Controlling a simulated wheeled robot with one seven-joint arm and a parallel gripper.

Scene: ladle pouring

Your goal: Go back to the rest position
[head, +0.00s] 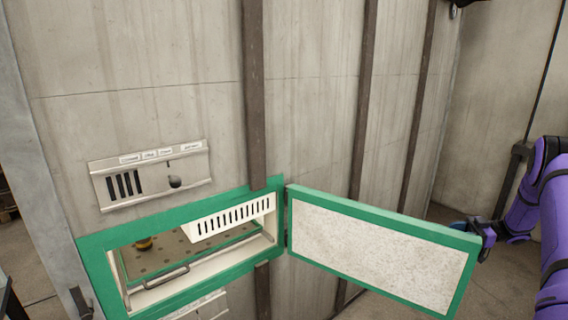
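My gripper (477,229) is at the right side of the view, at the end of my purple arm. It is close to the free right edge of the open green-framed door (380,245). I cannot tell whether it touches the door, and its fingers are too small and partly hidden to show whether they are open or shut. The door stands swung out to the right of a green-framed opening (96,272) in the wall. No rest position is marked in this view.
Inside the opening are a perforated plate (180,248), a small yellow-brown object (144,243), a slotted white panel (232,217) and a bar-like handle (165,278). A control panel (150,176) with a dark knob is above. Concrete wall with dark vertical strips lies behind the door.

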